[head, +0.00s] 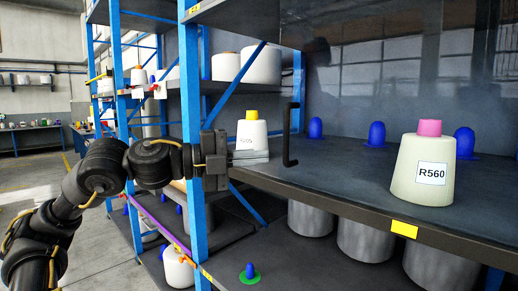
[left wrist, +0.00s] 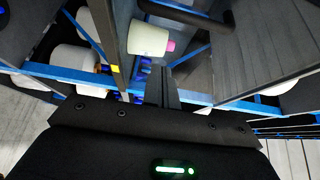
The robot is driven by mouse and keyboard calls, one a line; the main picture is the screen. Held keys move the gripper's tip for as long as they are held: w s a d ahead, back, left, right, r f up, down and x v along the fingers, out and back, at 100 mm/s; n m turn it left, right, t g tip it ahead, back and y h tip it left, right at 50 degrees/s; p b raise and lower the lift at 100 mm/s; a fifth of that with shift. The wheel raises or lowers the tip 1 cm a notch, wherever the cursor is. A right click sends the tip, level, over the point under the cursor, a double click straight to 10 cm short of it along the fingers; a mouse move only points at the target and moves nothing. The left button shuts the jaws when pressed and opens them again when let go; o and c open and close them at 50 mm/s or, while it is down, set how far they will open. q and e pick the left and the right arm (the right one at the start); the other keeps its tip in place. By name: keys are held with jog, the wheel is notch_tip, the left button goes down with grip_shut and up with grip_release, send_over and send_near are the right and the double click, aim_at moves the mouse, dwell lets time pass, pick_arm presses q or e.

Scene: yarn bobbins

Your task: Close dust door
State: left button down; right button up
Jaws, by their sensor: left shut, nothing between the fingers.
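The dust door (head: 345,75) looks like a dark, see-through panel in front of the shelf bay; its exact edges are hard to tell. Its black upright bar handle (head: 290,135) stands near the bay's left side. My left gripper (head: 266,156) is shut and empty, its fingertips just left of the handle's lower part. I cannot tell whether they touch it. In the left wrist view the shut fingers (left wrist: 160,85) point up the picture, and a dark curved bar (left wrist: 190,18), probably the handle, lies beyond them. My right gripper is in neither view.
A cream bobbin labelled R560 (head: 423,175) with a pink top stands on the shelf (head: 335,185). A yellow-topped bobbin (head: 252,132) stands behind my gripper. Blue pegs (head: 377,134) stand behind. A blue post (head: 190,130) rises close to my left arm. Grey bobbins (head: 365,238) sit below.

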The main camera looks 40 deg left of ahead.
aim_at(284, 152)
pick_arm(q)
jog(key=w+p, duration=0.2)
jog(key=w+d+p, duration=0.1)
jog(key=w+p, duration=0.1)
jog(key=w, duration=0.1)
jog(key=w+p, duration=0.1)
jog(key=w, duration=0.2)
jog(key=shift+d+p, duration=0.35)
jog(key=shift+p, duration=0.05)
jog(key=shift+w+a, duration=0.1)
jog(key=shift+a, duration=0.25)
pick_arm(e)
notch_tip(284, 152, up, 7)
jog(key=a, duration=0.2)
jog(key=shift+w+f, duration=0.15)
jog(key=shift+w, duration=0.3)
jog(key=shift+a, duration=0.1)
